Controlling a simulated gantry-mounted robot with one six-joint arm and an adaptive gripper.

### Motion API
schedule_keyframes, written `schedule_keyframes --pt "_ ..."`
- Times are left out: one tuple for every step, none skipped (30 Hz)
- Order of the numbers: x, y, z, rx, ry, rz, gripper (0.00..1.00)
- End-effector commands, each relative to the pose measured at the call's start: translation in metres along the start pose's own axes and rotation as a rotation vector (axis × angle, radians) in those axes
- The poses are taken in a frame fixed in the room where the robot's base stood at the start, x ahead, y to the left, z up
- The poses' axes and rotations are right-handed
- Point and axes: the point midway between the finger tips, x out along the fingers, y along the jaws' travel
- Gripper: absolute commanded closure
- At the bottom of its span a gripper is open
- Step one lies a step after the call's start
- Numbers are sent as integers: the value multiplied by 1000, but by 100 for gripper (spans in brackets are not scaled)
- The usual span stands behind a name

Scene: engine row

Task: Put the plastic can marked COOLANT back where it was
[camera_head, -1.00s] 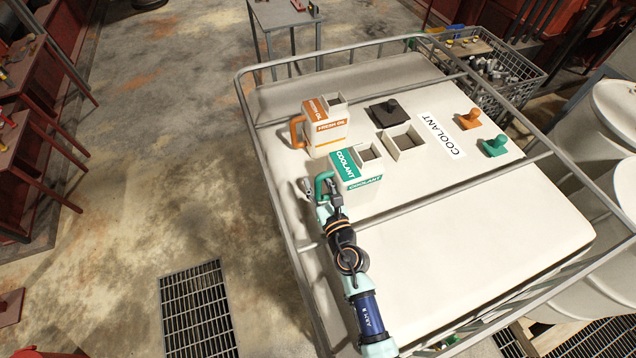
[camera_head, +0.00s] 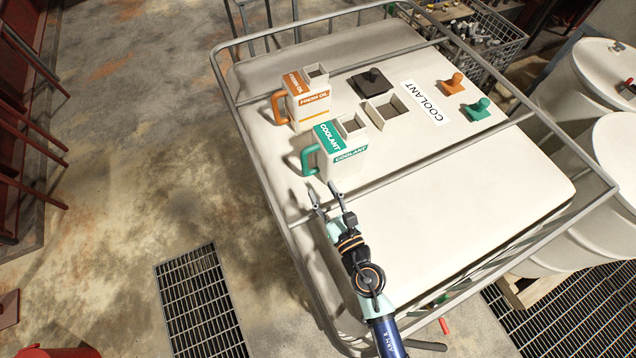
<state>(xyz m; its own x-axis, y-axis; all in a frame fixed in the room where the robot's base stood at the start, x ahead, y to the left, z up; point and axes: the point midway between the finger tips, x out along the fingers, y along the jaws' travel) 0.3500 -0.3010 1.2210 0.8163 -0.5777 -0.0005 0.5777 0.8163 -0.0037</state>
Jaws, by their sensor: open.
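The white plastic can marked COOLANT (camera_head: 342,166) stands upright on the white tank top (camera_head: 440,220), with green label bands and a green handle (camera_head: 310,158) on its left side. My gripper (camera_head: 325,190) is open and empty just below the can in the picture, with its fingers spread and apart from the handle. The white can marked FRESH OIL (camera_head: 307,105), with an orange handle, stands just behind the COOLANT can. A flat white label reading COOLANT (camera_head: 422,102) lies on the tank top further right.
Orange (camera_head: 453,85) and green (camera_head: 478,110) stoppers stand at the right. Metal cage bars (camera_head: 470,145) run around and across the tank. Its front area is bare.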

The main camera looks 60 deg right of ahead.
Motion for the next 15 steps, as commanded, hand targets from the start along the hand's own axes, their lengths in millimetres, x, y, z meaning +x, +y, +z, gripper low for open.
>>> schedule_keyframes --pt "0 0 0 0 0 0 56" --pt "0 0 0 0 0 0 56" --pt "0 0 0 0 0 0 56" --pt "0 0 0 0 0 0 56" --pt "0 0 0 0 0 0 56" --pt "0 0 0 0 0 0 56" --pt "0 0 0 0 0 0 56" --pt "0 0 0 0 0 0 56" --pt "0 0 0 0 0 0 56" --pt "0 0 0 0 0 0 56" --pt "0 0 1 2 -2 0 56" --pt "2 0 5 17 -12 -3 56" --pt "3 1 12 44 -30 -8 56" --pt "6 2 22 88 -57 -16 56" --pt "10 3 44 185 -113 -31 56"
